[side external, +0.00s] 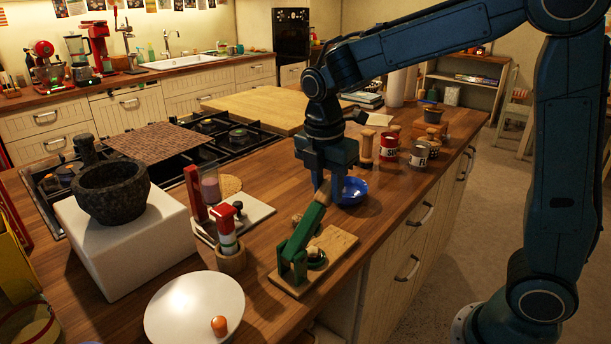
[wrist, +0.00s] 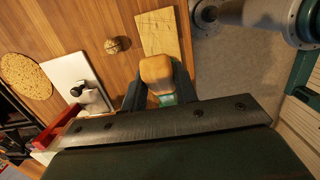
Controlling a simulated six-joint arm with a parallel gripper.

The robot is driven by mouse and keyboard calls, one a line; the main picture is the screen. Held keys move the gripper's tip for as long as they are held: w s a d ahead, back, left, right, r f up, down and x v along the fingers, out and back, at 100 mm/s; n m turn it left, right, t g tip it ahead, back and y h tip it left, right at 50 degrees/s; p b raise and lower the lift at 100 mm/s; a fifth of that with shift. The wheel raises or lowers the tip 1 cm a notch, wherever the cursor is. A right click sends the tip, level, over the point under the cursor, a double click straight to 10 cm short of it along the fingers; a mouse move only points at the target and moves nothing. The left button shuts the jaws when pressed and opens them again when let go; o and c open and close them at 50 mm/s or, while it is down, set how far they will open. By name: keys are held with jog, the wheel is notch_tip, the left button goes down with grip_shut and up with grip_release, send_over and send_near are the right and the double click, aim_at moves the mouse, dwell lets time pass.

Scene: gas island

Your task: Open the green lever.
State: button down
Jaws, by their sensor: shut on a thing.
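The green lever (side external: 306,229) is hinged on a green bracket at the left end of a wooden board (side external: 337,245) near the counter's front edge. It slants up to the right and ends in a wooden handle tip (side external: 323,192). My gripper (side external: 327,186) is above the board, with its fingers around the handle tip and shut on it. In the wrist view the wooden tip (wrist: 156,72) sits between the two dark fingers, with a bit of green below it. The wooden board also shows in the wrist view (wrist: 166,35). The gripper body hides the rest of the lever there.
A blue bowl (side external: 352,190) stands just behind my gripper. A white plate (side external: 190,305) lies at the front left. Tins (side external: 389,173) and wooden mills stand to the right.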

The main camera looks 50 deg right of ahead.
aim_at(309, 217)
jog(key=shift+a+r+h, duration=1)
jog(key=shift+a+h, duration=0.1)
jog(key=shift+a, duration=0.05)
jog(key=shift+a+r+h, duration=0.5)
jog(key=shift+a+h, duration=0.35)
jog(key=shift+a, duration=0.05)
jog(key=shift+a+r+h, duration=0.45)
jog(key=shift+a+h, duration=0.4)
jog(key=shift+a, duration=0.05)
jog(key=c, duration=1.1)
grip_release()
jog(key=shift+d, duration=0.15)
